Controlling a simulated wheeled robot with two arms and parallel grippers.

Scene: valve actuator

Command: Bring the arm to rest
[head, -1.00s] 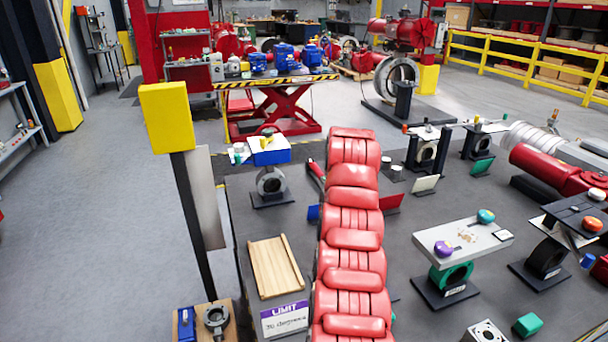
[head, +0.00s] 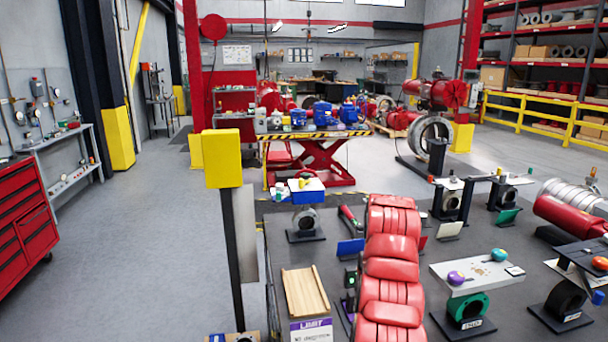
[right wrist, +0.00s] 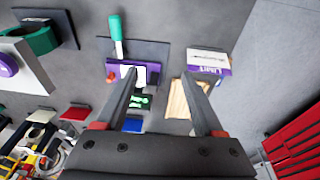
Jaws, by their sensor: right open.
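My right arm, in red padded segments (head: 391,268), reaches up the middle of the head view. Its gripper is not visible there. In the right wrist view my right gripper (right wrist: 160,74) is open, with its two dark fingers apart and nothing between them. Below it a purple-and-black device with a green display (right wrist: 140,102) and a wooden board (right wrist: 178,100) lie apart from the fingers. The wooden board also shows left of my arm in the head view (head: 305,292). My left arm and gripper are in neither view.
A yellow-topped post (head: 222,158) stands left of my arm. A white table on a green valve (head: 475,272) is to the right. A white-and-purple LIMIT box (head: 311,331) sits at the front. A red tool cabinet (head: 25,225) stands far left, with clear floor beside it.

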